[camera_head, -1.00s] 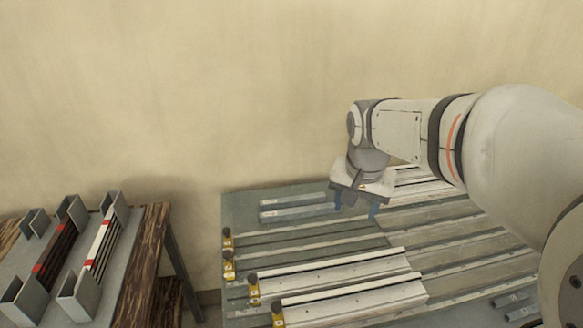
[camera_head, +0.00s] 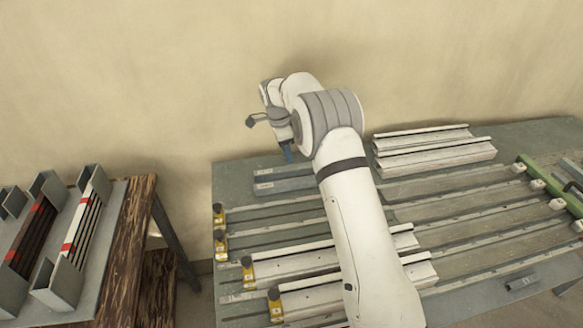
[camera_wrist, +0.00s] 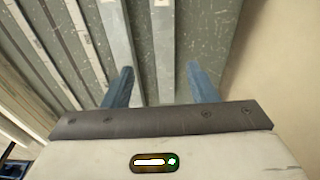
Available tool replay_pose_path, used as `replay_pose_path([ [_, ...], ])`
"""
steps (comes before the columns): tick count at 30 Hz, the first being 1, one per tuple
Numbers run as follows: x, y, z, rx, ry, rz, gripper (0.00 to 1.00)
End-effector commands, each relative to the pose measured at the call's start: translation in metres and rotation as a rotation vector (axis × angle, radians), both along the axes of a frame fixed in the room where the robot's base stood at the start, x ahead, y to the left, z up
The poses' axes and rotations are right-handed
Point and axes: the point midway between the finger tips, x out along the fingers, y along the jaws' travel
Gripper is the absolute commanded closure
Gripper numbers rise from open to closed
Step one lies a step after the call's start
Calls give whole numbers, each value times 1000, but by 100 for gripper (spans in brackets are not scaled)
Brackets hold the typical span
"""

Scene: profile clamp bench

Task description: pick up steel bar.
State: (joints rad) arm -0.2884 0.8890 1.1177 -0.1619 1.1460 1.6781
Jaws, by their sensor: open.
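Two grey bars with pale end marks lie side by side at the back left of the bench: a rear one (camera_head: 270,171) and a front one (camera_head: 272,187). I take these to be steel bars. My gripper (camera_wrist: 162,84) is open and empty, pointing down over them. In the wrist view, one bar (camera_wrist: 161,45) runs between the two blue fingers, and the other bar (camera_wrist: 117,40) runs toward the left finger. In the head view, one blue fingertip shows above the rear bar, and my arm hides the bars' right ends. I cannot tell the gripper's exact height.
The bench (camera_head: 230,178) carries long rails, yellow stops (camera_head: 219,214) and pale profiles (camera_head: 435,150). A green beam (camera_head: 545,178) crosses its right side. A short grey piece (camera_head: 521,281) lies front right. A rack table (camera_head: 118,230) stands left, across a gap. The wall is close behind.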

Motion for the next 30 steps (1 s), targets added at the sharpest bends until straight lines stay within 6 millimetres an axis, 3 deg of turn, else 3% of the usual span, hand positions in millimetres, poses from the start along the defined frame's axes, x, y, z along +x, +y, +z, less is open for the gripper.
replay_pose_path([
  [21, 9, -14, -81, -3, 1, -28, 47],
  [30, 9, -15, -85, -2, -1, -28, 49],
])
